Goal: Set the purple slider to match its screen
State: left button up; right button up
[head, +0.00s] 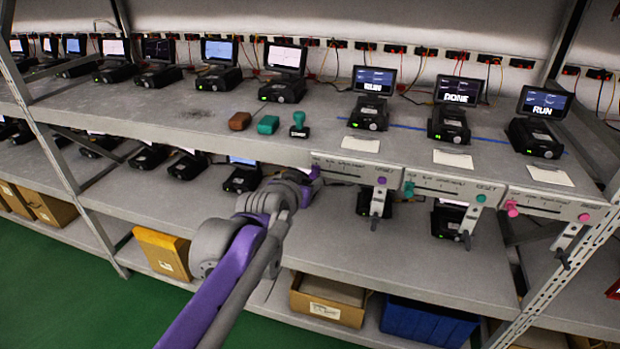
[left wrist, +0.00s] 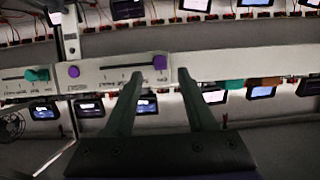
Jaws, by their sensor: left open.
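The purple slider (head: 315,172) is a small knob at the left end of the slot on the left control panel (head: 345,172). It also shows in the left wrist view (left wrist: 160,62), where the picture is upside down. My left gripper (head: 303,182) is at the knob. In the left wrist view its open fingers (left wrist: 160,75) stand on either side of the knob; I cannot tell whether they touch it. A purple button (head: 381,180) is at the panel's right end. The screen (head: 374,81) above this panel shows blurred white lettering I cannot read surely. My right gripper is not in view.
A teal slider panel (head: 440,187) and a pink slider panel (head: 550,203) continue along the shelf edge to the right. Their screens read DONE (head: 459,91) and RUN (head: 543,104). A brown block (head: 239,121), teal block (head: 268,125) and dark green stamp (head: 299,126) stand on the shelf.

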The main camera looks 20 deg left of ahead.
aim_at(312, 175)
pick_arm(q)
jog(key=shift+x, duration=2.1)
jog(key=shift+c, duration=0.3)
grip_shut()
